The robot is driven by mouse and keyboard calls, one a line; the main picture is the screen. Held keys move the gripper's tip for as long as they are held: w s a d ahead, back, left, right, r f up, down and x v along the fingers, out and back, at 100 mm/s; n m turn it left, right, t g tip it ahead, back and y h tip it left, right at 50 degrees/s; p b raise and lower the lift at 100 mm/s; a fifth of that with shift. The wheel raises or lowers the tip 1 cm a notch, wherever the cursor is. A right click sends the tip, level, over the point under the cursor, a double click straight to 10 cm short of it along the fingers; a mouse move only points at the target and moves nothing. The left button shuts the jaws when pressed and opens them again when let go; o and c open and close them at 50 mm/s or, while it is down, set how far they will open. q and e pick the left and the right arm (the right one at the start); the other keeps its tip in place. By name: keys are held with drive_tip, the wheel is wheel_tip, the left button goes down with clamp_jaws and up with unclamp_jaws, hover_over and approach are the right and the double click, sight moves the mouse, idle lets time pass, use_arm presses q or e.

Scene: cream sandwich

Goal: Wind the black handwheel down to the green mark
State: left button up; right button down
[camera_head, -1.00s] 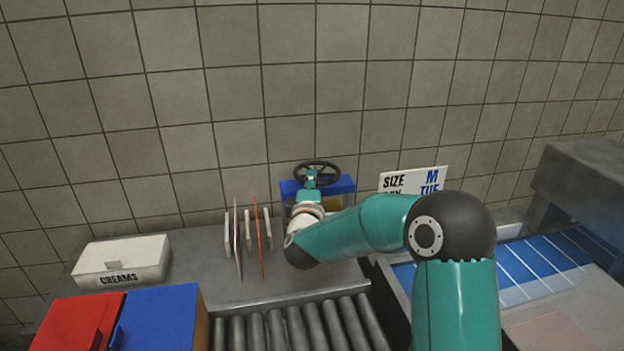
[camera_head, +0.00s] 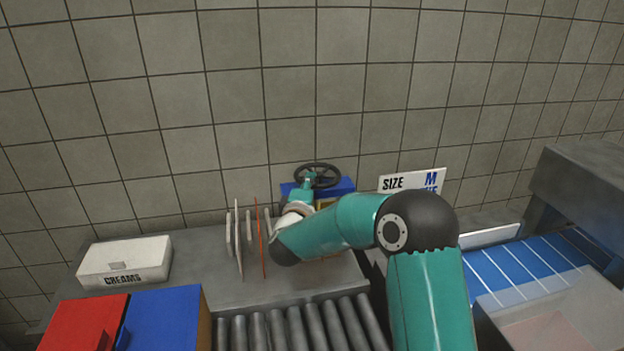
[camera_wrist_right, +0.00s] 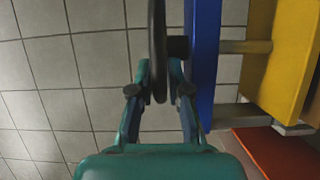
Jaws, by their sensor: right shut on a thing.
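The black handwheel (camera_head: 338,178) stands on top of a blue-framed stand (camera_head: 346,187) against the tiled wall in the head view. In the right wrist view the handwheel (camera_wrist_right: 157,40) shows edge-on as a dark bar beside the blue panel (camera_wrist_right: 204,60). My right gripper (camera_head: 309,178) is at the near left part of the rim. In the wrist view the fingers of my right gripper (camera_wrist_right: 158,90) are on both sides of the rim, shut on it. I cannot make out a green mark in either view. My left gripper is not in view.
Thin upright plates (camera_head: 239,240) stand just left of my right forearm. A white CREAMS box (camera_head: 125,260) is further left, with red (camera_head: 75,322) and blue (camera_head: 160,318) boxes in front. Rollers (camera_head: 300,325) lie below. A SIZE sign (camera_head: 412,181) and blue conveyor (camera_head: 530,265) are at right.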

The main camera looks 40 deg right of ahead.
drive_tip(key=shift+w+a+m+g+h+p, duration=0.15)
drive_tip(key=shift+w+m+g+h+p, duration=0.15)
drive_tip(key=shift+m+g+h+p, duration=0.3)
drive_tip(key=shift+f+g, duration=0.2)
drive_tip(key=shift+g, duration=0.1)
drive_tip(key=c, duration=1.4)
unclamp_jaws()
drive_tip(key=shift+a, duration=0.1)
drive_tip(key=v, duration=1.2)
